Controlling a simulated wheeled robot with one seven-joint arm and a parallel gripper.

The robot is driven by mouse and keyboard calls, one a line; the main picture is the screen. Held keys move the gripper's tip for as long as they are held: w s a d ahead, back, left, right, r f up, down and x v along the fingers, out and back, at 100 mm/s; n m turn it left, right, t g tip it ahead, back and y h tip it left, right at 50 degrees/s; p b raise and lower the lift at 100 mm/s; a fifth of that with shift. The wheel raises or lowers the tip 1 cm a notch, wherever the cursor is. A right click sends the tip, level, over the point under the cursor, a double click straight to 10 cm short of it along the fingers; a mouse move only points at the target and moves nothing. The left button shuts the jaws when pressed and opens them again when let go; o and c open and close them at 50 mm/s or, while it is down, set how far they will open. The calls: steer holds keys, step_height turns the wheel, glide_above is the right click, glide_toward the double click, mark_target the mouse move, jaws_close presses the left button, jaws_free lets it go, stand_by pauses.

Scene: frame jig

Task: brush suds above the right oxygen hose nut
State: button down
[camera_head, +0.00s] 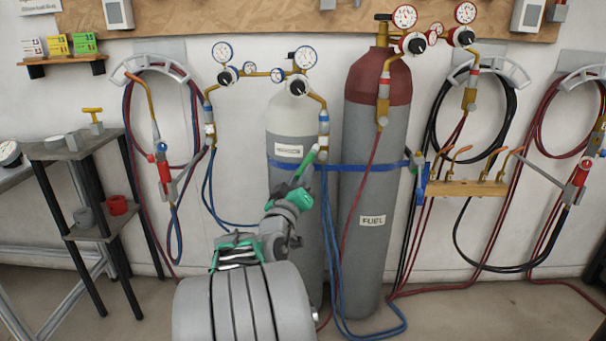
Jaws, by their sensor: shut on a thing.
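The grey oxygen cylinder (280,190) with a pale top stands in the middle, with a white label and gauges above it. From its regulators a brass fitting drops on each side to a blue hose. The right oxygen hose nut (323,130) is at the bottom of the right-hand fitting, in front of the cylinder's right edge. My gripper (294,183) is shut on a slim green brush (307,161), which points up and right. The brush's upper end appears just below and left of that nut in the picture. Contact and suds are too small to tell.
A fuel cylinder (378,190) with a red top stands close on the right, under a blue strap (345,168). Blue hoses (333,260) hang below the nut. A torch rack (465,187) is right; a grey side table (75,146) is left.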

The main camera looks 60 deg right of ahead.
steer(key=shift+s+a, duration=0.4)
steer(key=shift+a, duration=0.4)
steer(key=shift+s+a+b, duration=0.25)
steer(key=shift+s+a, duration=0.1)
steer(key=shift+a, duration=0.35)
steer(key=shift+s+a+b, duration=0.2)
steer(key=shift+s+a, duration=0.15)
steer(key=shift+a, duration=0.3)
